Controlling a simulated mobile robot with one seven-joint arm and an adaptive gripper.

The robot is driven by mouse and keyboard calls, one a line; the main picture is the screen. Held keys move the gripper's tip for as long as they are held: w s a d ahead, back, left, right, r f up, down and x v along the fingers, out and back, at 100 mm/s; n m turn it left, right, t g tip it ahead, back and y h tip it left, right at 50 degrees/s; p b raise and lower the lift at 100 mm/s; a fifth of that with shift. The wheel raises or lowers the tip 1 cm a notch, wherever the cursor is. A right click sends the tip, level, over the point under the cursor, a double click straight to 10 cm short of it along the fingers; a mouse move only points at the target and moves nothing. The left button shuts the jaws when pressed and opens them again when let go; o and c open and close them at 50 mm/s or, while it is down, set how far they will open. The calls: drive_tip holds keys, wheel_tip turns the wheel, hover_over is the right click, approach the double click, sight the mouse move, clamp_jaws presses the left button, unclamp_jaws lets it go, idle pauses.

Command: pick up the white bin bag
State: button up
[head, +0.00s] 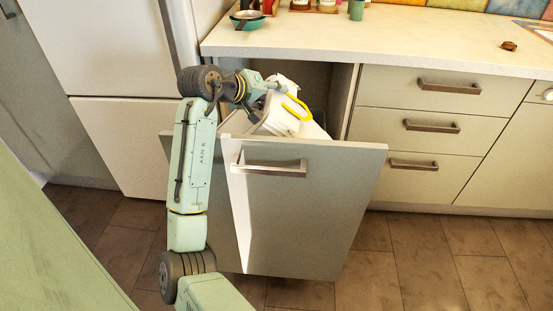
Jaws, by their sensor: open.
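The white bin bag (281,123) shows in the head view inside the pulled-out drawer (330,205). It has a yellow strap or drawstring on its right side. Its lower part is hidden behind the drawer front. My gripper (262,103) is at the upper left of the bag, close above it and partly overlapping it in the picture. The gripper is open. I cannot tell whether its fingers touch the bag, and the fingertips are small and partly hidden.
The drawer front with its metal handle (268,169) stands out into the room. A countertop (390,45) lies behind, with a bowl (247,20) at its left. Closed drawers (430,125) are to the right. The tiled floor (420,260) at the right is clear.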

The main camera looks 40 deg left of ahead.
drive_tip(key=shift+c, duration=0.6)
clamp_jaws()
drive_tip(key=shift+r, duration=0.1)
wheel_tip(320, 180, up, 18)
drive_tip(key=b, duration=0.1)
idle(0.5)
